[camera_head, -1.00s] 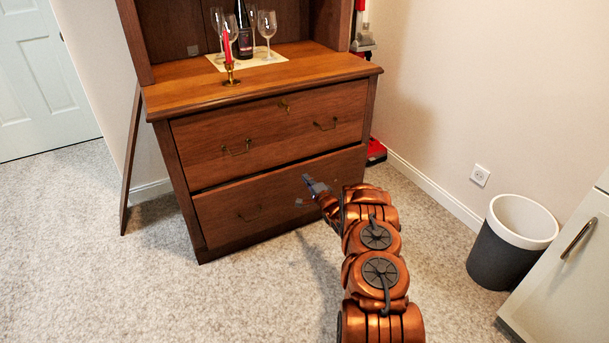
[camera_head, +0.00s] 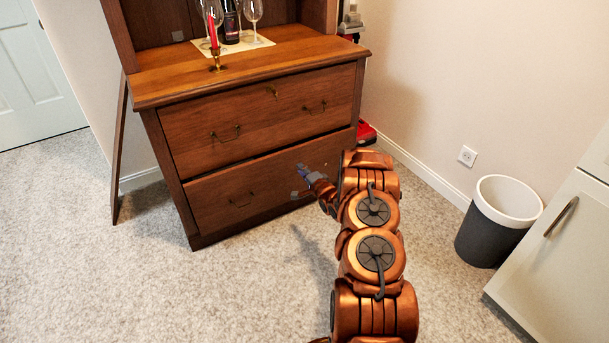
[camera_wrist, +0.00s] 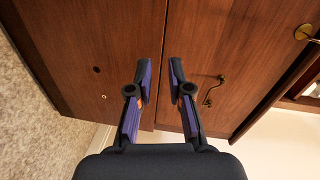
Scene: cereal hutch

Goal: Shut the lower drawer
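The lower drawer (camera_head: 240,196) is the bottom wooden front of the hutch. A thin dark gap runs along its top edge; it looks nearly flush, but I cannot tell whether it stands slightly out. My gripper (camera_head: 301,183) is at the right part of the lower drawer front. In the wrist view my gripper (camera_wrist: 162,75) has its fingers apart with nothing between them. Contact with the wood cannot be told.
The upper drawer (camera_head: 262,112) has two handles and looks closed. Glasses, a bottle and a red candle (camera_head: 213,32) stand on the hutch top. A grey bin (camera_head: 487,232) and a white cabinet (camera_head: 570,250) stand at right. Carpet (camera_head: 130,270) at left front is clear.

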